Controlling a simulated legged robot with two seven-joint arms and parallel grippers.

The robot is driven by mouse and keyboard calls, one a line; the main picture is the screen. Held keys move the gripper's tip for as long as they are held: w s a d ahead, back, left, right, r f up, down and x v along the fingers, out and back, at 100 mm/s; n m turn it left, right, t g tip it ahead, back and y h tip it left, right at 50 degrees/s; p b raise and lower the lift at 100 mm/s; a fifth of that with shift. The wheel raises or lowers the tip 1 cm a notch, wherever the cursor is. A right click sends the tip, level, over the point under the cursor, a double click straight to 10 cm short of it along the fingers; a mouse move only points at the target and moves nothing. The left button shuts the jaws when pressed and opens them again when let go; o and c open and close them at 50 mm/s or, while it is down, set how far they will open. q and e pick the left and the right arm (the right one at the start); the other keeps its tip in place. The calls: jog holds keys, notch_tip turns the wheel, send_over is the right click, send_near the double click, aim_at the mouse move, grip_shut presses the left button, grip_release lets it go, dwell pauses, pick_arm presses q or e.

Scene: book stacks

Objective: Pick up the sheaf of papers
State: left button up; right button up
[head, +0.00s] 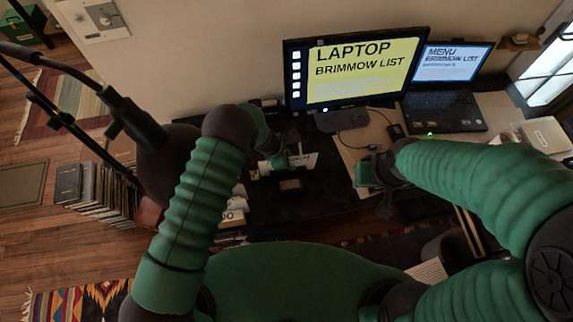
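A white paper item (305,160) with small dark print lies or stands on the dark desk, in front of the monitor; it may be the sheaf of papers. My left gripper (281,162) is right at its left end, pointing down. Whether the fingers touch or hold the paper is too small to tell. My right gripper (368,182) is low over the right part of the desk, apart from the paper. Its fingers are mostly hidden by my dark wrist.
A monitor (355,75) and an open laptop (445,110) stand at the back of the desk. More white papers (235,212) show beside my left forearm. Cables and a small dark box (395,131) lie on the right. Stacked books (97,190) stand on the floor at left.

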pick_arm(q)
jog(key=shift+d, duration=0.45)
grip_shut()
jog(key=shift+a, duration=0.25)
